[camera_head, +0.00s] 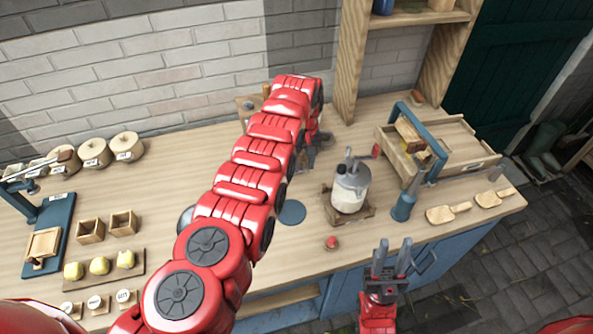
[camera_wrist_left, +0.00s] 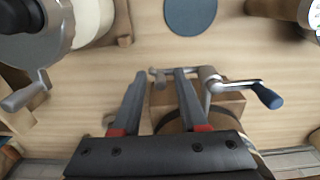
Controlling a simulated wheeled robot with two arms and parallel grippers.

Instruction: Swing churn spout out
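A white vessel with a grey metal lid (camera_head: 350,188) stands on a wooden base right of my left arm; the left wrist view also shows it (camera_wrist_left: 92,20). A wooden device with a blue-handled crank (camera_wrist_left: 262,94) sits below my left gripper in that view. A small metal spout-like piece (camera_wrist_left: 157,77) shows between the fingertips, apart from both. I cannot tell which body it belongs to. My left gripper (camera_wrist_left: 160,74) is open; in the head view my arm mostly hides it. My right gripper (camera_head: 391,248) is open and empty at the bench's front edge.
A dark blue disc (camera_head: 291,212) and a red knob (camera_head: 331,243) lie on the bench. A wooden tray (camera_head: 460,145), a blue stand (camera_head: 403,207) and wooden scoops (camera_head: 447,213) are on the right. Round pots and small boxes (camera_head: 90,230) stand on the left.

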